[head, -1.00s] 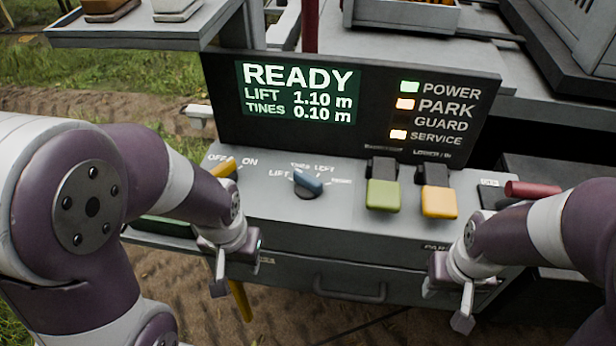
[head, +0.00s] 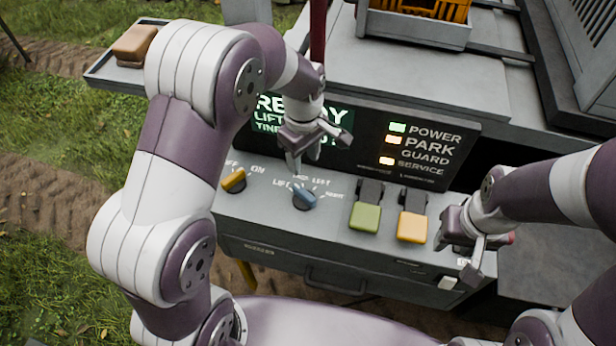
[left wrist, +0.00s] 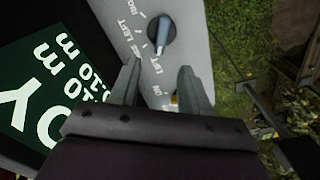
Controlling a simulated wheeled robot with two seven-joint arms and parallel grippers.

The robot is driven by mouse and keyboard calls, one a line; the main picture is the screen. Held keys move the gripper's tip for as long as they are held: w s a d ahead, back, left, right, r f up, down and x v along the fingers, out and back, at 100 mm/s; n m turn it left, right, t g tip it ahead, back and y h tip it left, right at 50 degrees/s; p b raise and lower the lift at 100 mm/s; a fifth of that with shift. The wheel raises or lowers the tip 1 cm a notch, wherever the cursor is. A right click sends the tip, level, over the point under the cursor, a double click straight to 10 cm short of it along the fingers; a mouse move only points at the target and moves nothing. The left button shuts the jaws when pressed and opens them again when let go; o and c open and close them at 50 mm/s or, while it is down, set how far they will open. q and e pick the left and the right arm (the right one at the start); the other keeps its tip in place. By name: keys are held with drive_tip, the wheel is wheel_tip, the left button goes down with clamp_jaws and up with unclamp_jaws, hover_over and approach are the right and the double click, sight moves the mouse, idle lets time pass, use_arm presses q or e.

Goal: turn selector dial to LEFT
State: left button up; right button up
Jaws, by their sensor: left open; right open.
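The selector dial (head: 303,197) is a blue knob on the grey console, with labels including LIFT, LEFT and RIGHT around it. It also shows in the left wrist view (left wrist: 162,37), where its pale end points toward the LIFT and TINES side, away from LEFT. I cannot tell the exact mark. My left gripper (head: 318,150) is open and empty above the console, in front of the display and a little behind the dial. In the left wrist view the dial lies beyond the fingertips (left wrist: 157,80), apart from them. My right gripper (head: 462,257) is open and empty at the console's right end.
The yellow OFF/ON knob (head: 233,180) sits left of the dial. A green switch (head: 365,215) and a yellow switch (head: 411,226) stand to its right. The display panel (head: 365,150), partly hidden by my left arm, rises behind. A side tray (head: 105,73) juts out at the upper left.

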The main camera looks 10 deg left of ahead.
sight(303, 191)
use_arm(q)
wheel_tip(303, 191, down, 11)
drive_tip(key=p, duration=0.4)
drive_tip(key=shift+w+d, duration=0.1)
drive_tip(key=shift+w, duration=0.05)
drive_tip(key=shift+f, duration=0.25)
drive_tip(key=shift+s+a+f, duration=0.25)
drive_tip(key=shift+s+a, duration=0.1)
drive_tip(key=shift+s, duration=0.1)
drive_tip(key=shift+w+d, duration=0.15)
drive_tip(key=shift+w, duration=0.1)
drive_tip(key=c, duration=0.5)
clamp_jaws()
use_arm(e)
wheel_tip(303, 191, up, 4)
drive_tip(key=shift+s+a+r, duration=0.1)
drive_tip(key=shift+r, duration=0.05)
